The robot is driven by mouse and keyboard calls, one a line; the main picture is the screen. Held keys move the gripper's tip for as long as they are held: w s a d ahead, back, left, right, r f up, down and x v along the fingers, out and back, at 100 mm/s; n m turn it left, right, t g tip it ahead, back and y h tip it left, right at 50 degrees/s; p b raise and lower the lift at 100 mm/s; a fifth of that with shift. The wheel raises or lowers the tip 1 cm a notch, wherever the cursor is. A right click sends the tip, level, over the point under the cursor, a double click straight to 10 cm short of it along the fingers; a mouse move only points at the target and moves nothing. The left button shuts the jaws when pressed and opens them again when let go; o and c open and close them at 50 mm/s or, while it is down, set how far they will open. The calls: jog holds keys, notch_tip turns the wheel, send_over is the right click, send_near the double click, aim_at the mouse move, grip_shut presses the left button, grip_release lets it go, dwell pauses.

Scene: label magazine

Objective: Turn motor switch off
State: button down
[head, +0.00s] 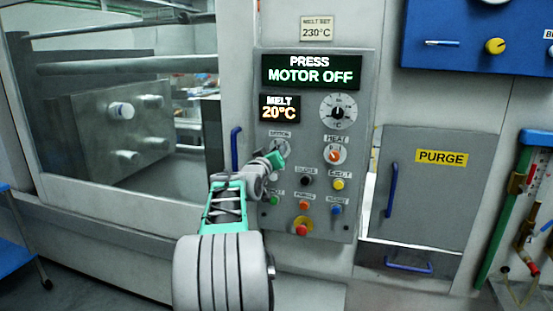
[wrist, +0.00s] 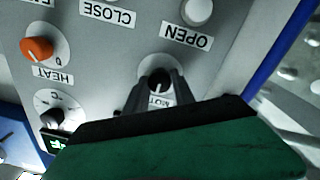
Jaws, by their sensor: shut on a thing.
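The motor switch (head: 281,144) is a round knob near the upper left of the grey control panel (head: 352,75). My gripper (head: 276,158) is at the switch in the head view and hides part of it. In the wrist view, which is upside down, the two dark fingers (wrist: 158,88) are shut on the motor switch (wrist: 154,67), with its grey round plate showing around them. The MOTOR label is partly hidden by the fingers. The green display (head: 311,71) reads PRESS MOTOR OFF.
The orange heat knob (head: 334,154) is right of the motor switch, with several buttons below. A dial (head: 338,111) is above. A blue door handle (head: 236,148) stands close on the left. The melt display (head: 279,107) reads 20°C.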

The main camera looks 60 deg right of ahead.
jog(key=shift+n+b, duration=0.85)
jog(key=shift+n, duration=2.65)
jog(key=c, duration=1.1)
grip_release()
jog(key=shift+o, duration=0.2)
jog(key=s+a+b, duration=0.1)
jog(key=a+b, duration=0.1)
jog(key=a, duration=0.5)
jog(key=shift+a+f, duration=0.15)
jog(key=shift+a, duration=0.2)
